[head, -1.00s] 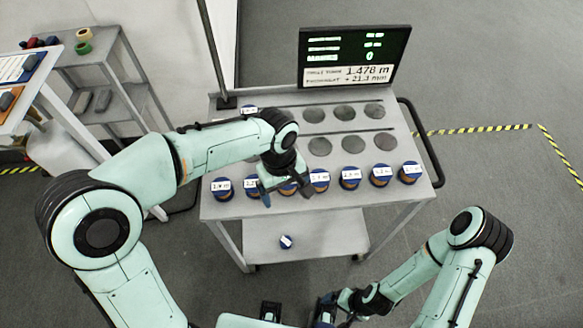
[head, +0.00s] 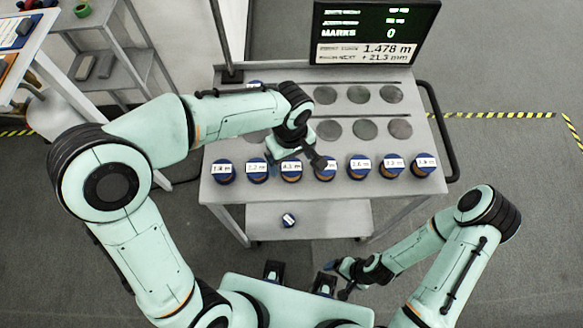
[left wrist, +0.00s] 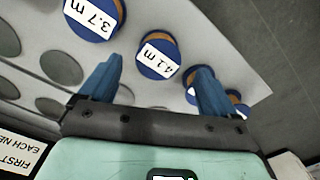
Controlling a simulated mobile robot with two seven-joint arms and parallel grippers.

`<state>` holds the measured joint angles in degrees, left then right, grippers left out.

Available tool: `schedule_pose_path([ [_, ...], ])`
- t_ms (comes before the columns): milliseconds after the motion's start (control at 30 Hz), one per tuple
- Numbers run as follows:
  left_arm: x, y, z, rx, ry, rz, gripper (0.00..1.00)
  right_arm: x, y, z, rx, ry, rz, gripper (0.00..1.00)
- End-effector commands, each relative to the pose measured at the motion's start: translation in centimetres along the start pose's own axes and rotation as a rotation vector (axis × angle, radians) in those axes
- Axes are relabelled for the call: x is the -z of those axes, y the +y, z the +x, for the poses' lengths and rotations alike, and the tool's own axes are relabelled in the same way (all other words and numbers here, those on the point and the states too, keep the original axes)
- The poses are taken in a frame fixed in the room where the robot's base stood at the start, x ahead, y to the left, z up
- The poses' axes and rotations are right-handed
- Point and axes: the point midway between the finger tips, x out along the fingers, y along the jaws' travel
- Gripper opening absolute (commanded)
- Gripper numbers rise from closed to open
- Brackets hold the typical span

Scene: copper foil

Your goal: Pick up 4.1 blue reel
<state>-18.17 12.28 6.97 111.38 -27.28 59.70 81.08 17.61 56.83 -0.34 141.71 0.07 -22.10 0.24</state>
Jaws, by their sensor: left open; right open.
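The 4.1 reel (left wrist: 158,55), with a white label, blue top and orange-brown side, stands in the front row on the trolley. In the left wrist view it sits just beyond and between the fingertips of my left gripper (left wrist: 155,78). In the head view it is third from the left, the 4.1 reel (head: 291,172). My left gripper (head: 296,160) hangs over it, open and empty; contact cannot be told. My right gripper (head: 337,281) is open and empty, low in front of the trolley.
The 3.7 reel (left wrist: 93,17) stands beside the 4.1 reel, partly hidden in the head view. Several other labelled reels share the row. Round dark recesses (head: 361,94) lie behind, below a display (head: 372,32).

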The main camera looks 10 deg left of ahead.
Motion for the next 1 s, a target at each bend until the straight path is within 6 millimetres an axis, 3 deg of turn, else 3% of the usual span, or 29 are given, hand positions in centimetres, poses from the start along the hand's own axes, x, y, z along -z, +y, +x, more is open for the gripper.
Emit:
schedule_pose_path([
  [300, 0.1, 0.1, 4.4, 0.003, -0.002, -0.001, 0.91, 0.0, 0.0, 0.0, 0.000, 0.000, 0.000, 0.91],
  [567, 0.1, 0.2, 4.6, 0.001, 0.000, -0.001, 0.91, 0.0, 0.0, 0.0, 0.000, 0.000, 0.000, 0.91],
  [767, 0.1, 0.2, 4.6, 0.000, 0.000, 0.000, 0.31, 0.0, 0.0, 0.0, 0.000, 0.000, 0.000, 0.91],
  [1000, 0.1, 0.2, 4.5, 0.000, 0.000, 0.000, 0.31, 0.0, 0.0, 0.0, 0.000, 0.000, 0.000, 0.91],
])
